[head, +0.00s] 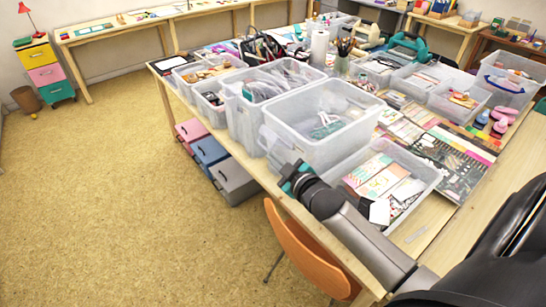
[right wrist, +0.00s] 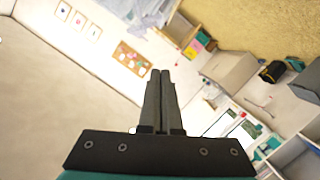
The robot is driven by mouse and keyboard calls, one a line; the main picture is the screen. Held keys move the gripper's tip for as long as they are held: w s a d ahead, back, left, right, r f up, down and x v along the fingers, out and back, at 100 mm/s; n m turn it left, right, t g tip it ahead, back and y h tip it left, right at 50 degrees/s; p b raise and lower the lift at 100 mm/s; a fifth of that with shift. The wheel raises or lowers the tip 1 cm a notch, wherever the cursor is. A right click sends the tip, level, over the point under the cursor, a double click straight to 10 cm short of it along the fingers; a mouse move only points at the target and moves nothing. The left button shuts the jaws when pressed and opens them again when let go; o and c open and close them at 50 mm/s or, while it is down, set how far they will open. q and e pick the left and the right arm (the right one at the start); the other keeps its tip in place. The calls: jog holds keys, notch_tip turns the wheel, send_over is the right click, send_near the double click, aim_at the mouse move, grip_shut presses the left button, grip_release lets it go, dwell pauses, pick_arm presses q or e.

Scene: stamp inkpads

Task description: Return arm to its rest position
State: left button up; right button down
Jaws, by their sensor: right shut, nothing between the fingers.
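My right arm reaches in from the lower right of the head view, over the near edge of the table (head: 458,192). My right gripper (head: 290,174) is at its far end, beside a large clear bin. In the right wrist view the two fingers of the right gripper (right wrist: 160,74) lie together, shut, with nothing between them. My left gripper is not in view. No stamp or inkpad is clearly seen in my grip.
A large clear bin (head: 310,152) stands close to the gripper, and a clear tray (head: 425,168) of papers lies beside the arm. An orange chair (head: 300,252) is below the table edge. Drawer boxes (head: 232,180) stand under the table. The floor (head: 110,180) at left is clear.

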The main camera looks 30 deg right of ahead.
jog(key=s+a+f+m+g, duration=0.2)
jog(key=s+a+f+g, duration=0.4)
jog(key=s+a, duration=0.35)
jog(key=s+a+m+g+y, duration=0.1)
jog(key=s+a+g, duration=0.2)
jog(key=s, duration=0.6)
jog(key=s+a+m+g, duration=0.1)
jog(key=s+a+g, duration=0.2)
jog(key=s, duration=0.6)
notch_tip(320, 180, down, 28)
jog(key=s+g+b, duration=0.1)
jog(key=b, duration=0.6)
jog(key=s+d+f+g+b, duration=0.1)
jog(key=s+d+f+b, duration=0.2)
jog(key=s+f, duration=1.2)
notch_tip(320, 180, down, 5)
jog(key=shift+s+r+g+b, duration=0.15)
jog(key=shift+s+g+b, duration=0.15)
jog(key=shift+b, duration=0.9)
